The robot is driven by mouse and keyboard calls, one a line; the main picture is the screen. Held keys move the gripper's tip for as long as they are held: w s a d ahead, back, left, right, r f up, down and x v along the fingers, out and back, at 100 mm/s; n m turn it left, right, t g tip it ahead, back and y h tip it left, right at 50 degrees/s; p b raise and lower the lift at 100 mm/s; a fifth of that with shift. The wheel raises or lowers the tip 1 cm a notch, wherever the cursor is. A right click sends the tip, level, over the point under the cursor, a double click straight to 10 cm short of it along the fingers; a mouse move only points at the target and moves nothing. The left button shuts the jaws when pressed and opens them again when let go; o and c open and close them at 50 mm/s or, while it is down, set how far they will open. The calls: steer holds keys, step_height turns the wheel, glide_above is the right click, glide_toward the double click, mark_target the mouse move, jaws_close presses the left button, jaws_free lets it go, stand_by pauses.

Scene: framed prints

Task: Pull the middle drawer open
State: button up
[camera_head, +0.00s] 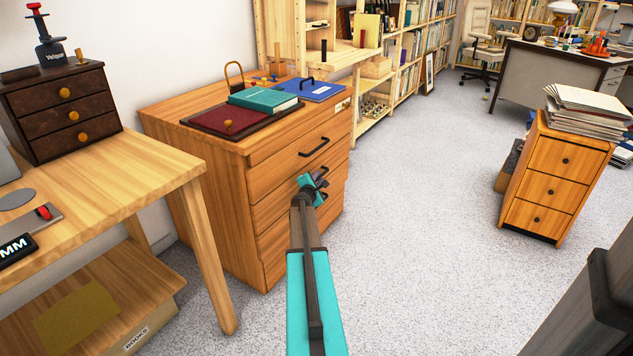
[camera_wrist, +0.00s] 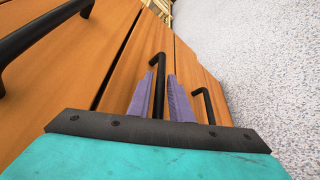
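The wooden drawer chest (camera_head: 205,200) stands left of centre with its drawers apparently flush. Its top drawer has a black bar handle (camera_head: 314,147). My gripper (camera_head: 312,185) is at the chest's front, below that handle. In the wrist view, the middle drawer's black handle (camera_wrist: 158,68) lies between the two purple fingers of my gripper (camera_wrist: 161,82). The fingers stand either side of the bar, with narrow gaps that look open. Another handle (camera_wrist: 203,105) is to the right and a large one (camera_wrist: 35,35) at upper left. In the head view, my gripper partly hides the middle handle.
On the chest lie a teal book (camera_head: 263,100), a dark red book (camera_head: 225,119) and a blue folder (camera_head: 308,90). A wooden table (camera_head: 165,165) stands at left. A small drawer cabinet (camera_head: 545,180) with papers stands at right. Carpet between them is clear.

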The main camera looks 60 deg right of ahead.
steer(key=shift+w+d, duration=0.1)
steer(key=shift+d, duration=0.15)
